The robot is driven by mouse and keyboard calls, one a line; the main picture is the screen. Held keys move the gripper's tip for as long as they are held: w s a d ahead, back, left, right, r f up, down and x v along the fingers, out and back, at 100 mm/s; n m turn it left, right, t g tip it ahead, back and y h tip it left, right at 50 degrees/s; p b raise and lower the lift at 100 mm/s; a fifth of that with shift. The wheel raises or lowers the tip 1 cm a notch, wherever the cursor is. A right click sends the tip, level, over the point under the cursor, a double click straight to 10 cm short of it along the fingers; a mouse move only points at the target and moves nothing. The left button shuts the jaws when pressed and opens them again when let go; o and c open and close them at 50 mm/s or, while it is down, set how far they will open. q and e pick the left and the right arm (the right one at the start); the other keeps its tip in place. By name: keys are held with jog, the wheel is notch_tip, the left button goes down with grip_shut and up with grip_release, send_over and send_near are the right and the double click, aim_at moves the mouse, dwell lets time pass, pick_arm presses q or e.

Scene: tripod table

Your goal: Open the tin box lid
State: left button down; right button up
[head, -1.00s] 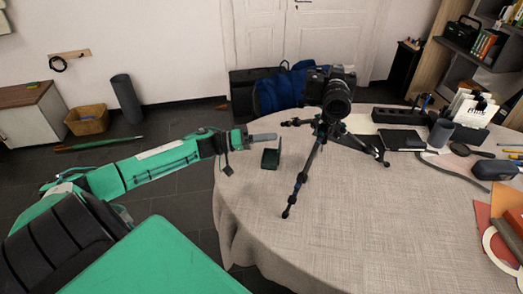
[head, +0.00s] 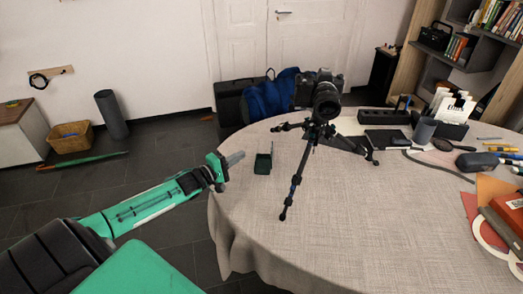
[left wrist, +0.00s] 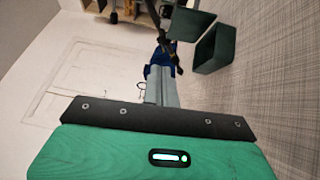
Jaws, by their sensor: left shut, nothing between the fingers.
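The small dark green tin box (head: 263,164) stands on the cloth near the table's left edge. Its lid (head: 271,148) stands up from the box's right side, so the box is open. The left wrist view also shows the open box (left wrist: 214,50) with the lid (left wrist: 191,25) raised at an angle to it. My left gripper (head: 238,157) is left of the box, apart from it, with its fingers together and empty. The fingers also show in the left wrist view (left wrist: 163,80). My right gripper is not in view.
A camera (head: 318,92) on a black tripod (head: 298,175) stands right of the box, one leg reaching towards it. The front of the tablecloth (head: 350,225) is clear.

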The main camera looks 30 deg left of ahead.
pick_arm(q)
jog(key=w+d, duration=0.1)
jog(key=w, duration=0.1)
jog(key=w+d, duration=0.1)
jog(key=w, duration=0.1)
jog(key=w+d+p, duration=0.1)
jog(key=w+d, duration=0.1)
jog(key=shift+w+r, duration=0.3)
jog(key=shift+w+d, duration=0.3)
jog(key=shift+d, duration=0.3)
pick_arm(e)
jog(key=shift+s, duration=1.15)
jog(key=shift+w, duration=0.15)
